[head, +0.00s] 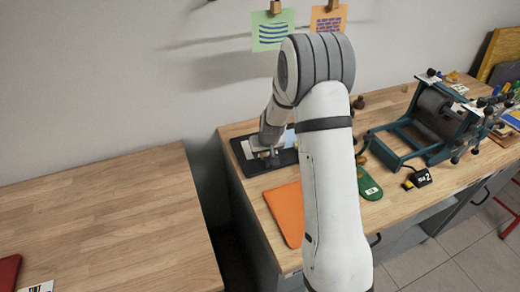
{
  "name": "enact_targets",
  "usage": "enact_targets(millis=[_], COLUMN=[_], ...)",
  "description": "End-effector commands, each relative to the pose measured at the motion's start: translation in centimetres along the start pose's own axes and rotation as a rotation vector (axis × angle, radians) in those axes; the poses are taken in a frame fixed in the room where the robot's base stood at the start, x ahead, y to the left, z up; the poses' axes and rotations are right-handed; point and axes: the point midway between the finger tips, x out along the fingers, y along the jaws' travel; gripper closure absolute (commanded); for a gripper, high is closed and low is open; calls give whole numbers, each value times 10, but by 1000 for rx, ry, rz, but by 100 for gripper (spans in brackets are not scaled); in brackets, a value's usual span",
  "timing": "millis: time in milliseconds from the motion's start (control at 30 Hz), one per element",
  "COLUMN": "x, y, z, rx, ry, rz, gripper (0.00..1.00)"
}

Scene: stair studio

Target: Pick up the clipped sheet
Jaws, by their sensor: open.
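A green sheet with blue wavy lines (272,32) hangs on the wall from a wooden clip (275,7). An orange sheet with purple marks (328,19) hangs beside it from another clip at the picture's top edge. My gripper (264,158) is low over a black tray or mat (249,166) on the right-hand bench, well below both hanging sheets. It is small and partly hidden by my arm; it is open. A whitish thing and a light blue patch lie near it on the black surface; I cannot tell what they are.
The right-hand bench (246,130) also holds an orange flat thing (288,213), a green tool (370,181), a tape measure (417,178) and a teal-framed roller press (398,149). A gap separates it from the left-hand bench (110,215), which is mostly bare.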

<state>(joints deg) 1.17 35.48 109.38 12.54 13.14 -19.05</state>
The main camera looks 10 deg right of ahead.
Motion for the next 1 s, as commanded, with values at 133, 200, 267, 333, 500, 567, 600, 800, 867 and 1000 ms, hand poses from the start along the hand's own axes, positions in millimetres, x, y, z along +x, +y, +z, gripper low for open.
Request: enact_targets(millis=[133,200,267,333,500,567,600,800,867,1000], x=[2,2,2,2,2,2,2,2,2,2], y=[0,0,0,0,-1,-2,-2,-1,-1,-1], z=[0,0,0,0,0,0,0,0,0,0], rx=[0,0,0,0,-2,-2,-2,-1,-1,-1], ry=[1,1,1,1,1,1,1,1,1,1], rz=[0,0,0,0,-1,-1,-1,-1,-1,-1], gripper=[55,55,56,62,76,81,84,100,100,100])
